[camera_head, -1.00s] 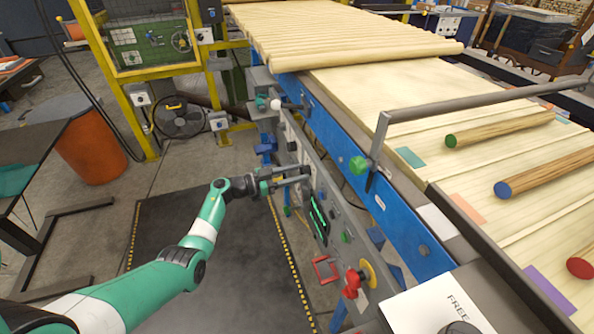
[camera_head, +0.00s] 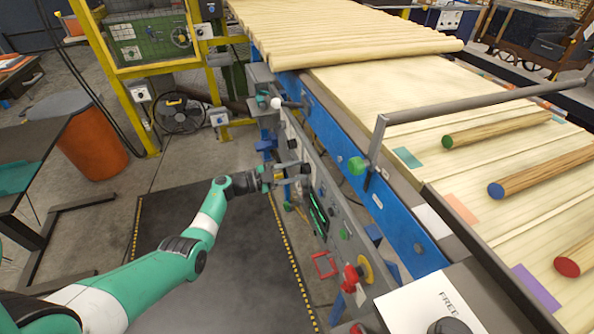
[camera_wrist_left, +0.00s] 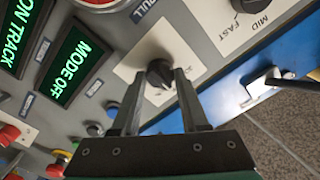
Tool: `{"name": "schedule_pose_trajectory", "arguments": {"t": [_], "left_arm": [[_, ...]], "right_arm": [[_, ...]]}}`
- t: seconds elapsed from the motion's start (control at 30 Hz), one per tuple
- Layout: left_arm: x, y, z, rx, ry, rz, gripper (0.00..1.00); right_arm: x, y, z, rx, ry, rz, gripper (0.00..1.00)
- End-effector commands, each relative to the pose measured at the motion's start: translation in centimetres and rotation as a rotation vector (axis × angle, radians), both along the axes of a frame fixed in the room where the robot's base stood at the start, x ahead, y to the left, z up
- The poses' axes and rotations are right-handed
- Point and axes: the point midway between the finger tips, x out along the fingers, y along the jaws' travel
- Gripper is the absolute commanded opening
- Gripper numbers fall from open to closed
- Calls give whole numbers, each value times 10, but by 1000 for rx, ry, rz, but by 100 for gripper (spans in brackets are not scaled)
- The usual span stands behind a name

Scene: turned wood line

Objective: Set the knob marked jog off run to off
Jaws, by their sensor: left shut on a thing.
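The black knob (camera_wrist_left: 160,73) sits on a pale square plate in the left wrist view. Its markings are mostly covered by my fingers and too small to read. My left gripper (camera_wrist_left: 157,88) has one finger on each side of the knob and is shut on it. In the head view the left gripper (camera_head: 303,172) is at the grey control panel (camera_head: 337,208), and the knob is hidden there. A green-lit display (camera_wrist_left: 76,68) beside the knob reads MODE OFF. My right gripper is not in view.
Another black knob (camera_wrist_left: 250,3), marked MID and FAST, is on the same panel. An ON TRACK display (camera_wrist_left: 18,32) and several buttons are close by.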

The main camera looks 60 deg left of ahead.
Motion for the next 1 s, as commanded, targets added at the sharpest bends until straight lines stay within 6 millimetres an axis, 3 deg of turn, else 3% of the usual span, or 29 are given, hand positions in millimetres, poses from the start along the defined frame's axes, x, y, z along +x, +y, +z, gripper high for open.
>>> {"name": "schedule_pose_trajectory", "arguments": {"t": [0.37,0.4,0.53,0.87,1.0], "left_arm": [[0,0,-1,4,2,0,0],[0,0,-1,4,2,0,49],[0,0,-1,4,1,0,73],[-2,0,0,3,0,1,74],[-19,3,4,2,2,4,74]], "right_arm": [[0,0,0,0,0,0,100],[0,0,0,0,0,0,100],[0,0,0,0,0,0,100],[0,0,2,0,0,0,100],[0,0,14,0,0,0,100]]}}
